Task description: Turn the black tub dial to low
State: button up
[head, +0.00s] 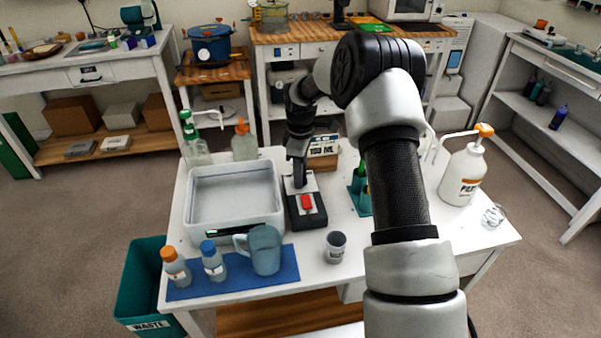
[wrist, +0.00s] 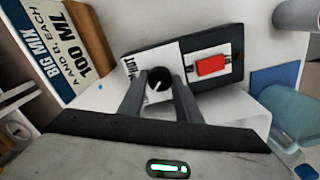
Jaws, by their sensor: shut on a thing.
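The black tub dial (wrist: 158,79) is a small round knob with a white pointer mark, on the white plate of a dark control box (head: 307,217). My gripper (wrist: 160,88) points down at the box, with one finger on each side of the dial, shut on it. In the head view my gripper (head: 299,178) is at the far part of the box and hides the dial. Print reading HOT shows beside the dial in the wrist view; other markings are hidden. A red switch (wrist: 211,65) sits on the same box.
A white tub (head: 238,222) stands left of the box. A blue mat (head: 215,284) holds two bottles and a grey-blue jug (head: 264,250). A small cup (head: 335,246) stands at the front. A carton (head: 323,146) is behind the box. A white pump bottle (head: 462,175) stands right.

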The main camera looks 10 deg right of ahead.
jog(key=shift+n, duration=0.5)
jog(key=o, duration=1.1)
jog(key=shift+c, duration=0.2)
notch_tip(320, 180, up, 17)
jog(key=p, duration=0.1)
jog(key=shift+r+p, duration=0.2)
jog(key=shift+p, duration=0.1)
